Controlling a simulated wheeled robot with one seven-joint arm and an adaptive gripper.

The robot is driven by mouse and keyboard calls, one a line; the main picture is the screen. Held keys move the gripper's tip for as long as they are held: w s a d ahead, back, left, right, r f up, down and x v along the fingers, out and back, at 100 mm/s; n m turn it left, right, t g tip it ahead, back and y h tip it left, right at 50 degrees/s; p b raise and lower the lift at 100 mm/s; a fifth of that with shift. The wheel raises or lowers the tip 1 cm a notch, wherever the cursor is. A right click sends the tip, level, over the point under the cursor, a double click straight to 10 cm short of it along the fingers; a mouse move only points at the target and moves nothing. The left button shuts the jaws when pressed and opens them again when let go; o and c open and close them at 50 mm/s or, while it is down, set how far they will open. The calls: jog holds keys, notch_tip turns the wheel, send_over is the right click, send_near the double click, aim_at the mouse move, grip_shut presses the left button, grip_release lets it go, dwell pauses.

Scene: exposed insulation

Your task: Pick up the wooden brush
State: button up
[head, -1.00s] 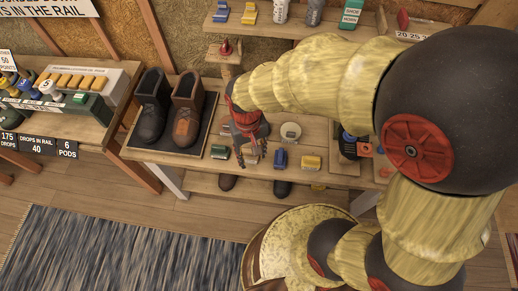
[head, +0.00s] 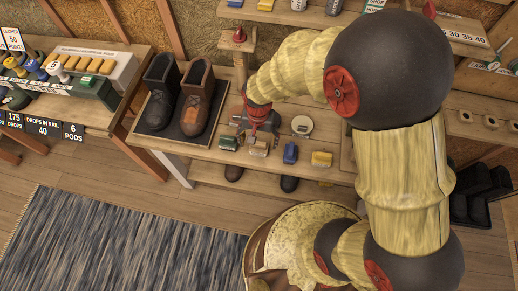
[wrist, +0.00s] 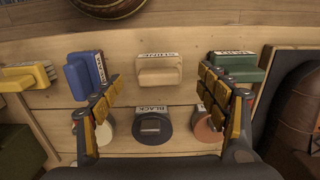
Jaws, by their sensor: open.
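The wooden brush appears to be the pale tan block-shaped brush (head: 258,148) near the front edge of the workbench, between a green brush (head: 228,142) and a blue brush (head: 290,152). In the wrist view the tan brush (wrist: 160,70) lies ahead of my gripper (wrist: 160,84), roughly centred between the fingertips, with a label along its edge. My gripper (head: 254,138) is open and empty, pointing down over the bench. I cannot tell how high the fingers are above the brush.
The blue brush (wrist: 86,72) and green brush (wrist: 236,66) lie close on either side. A black-labelled tin (wrist: 152,128) sits between the fingers, with other tins beside it. A yellow brush (head: 321,159) is farther right. Boots (head: 198,105) stand on a dark mat left of my gripper.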

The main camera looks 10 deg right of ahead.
aim_at(259, 143)
notch_tip(259, 143, down, 4)
jog(key=shift+r+b, duration=0.25)
jog(key=shift+b, duration=0.4)
jog(key=c, duration=0.3)
jog(key=shift+r, duration=0.1)
jog(key=c, duration=1)
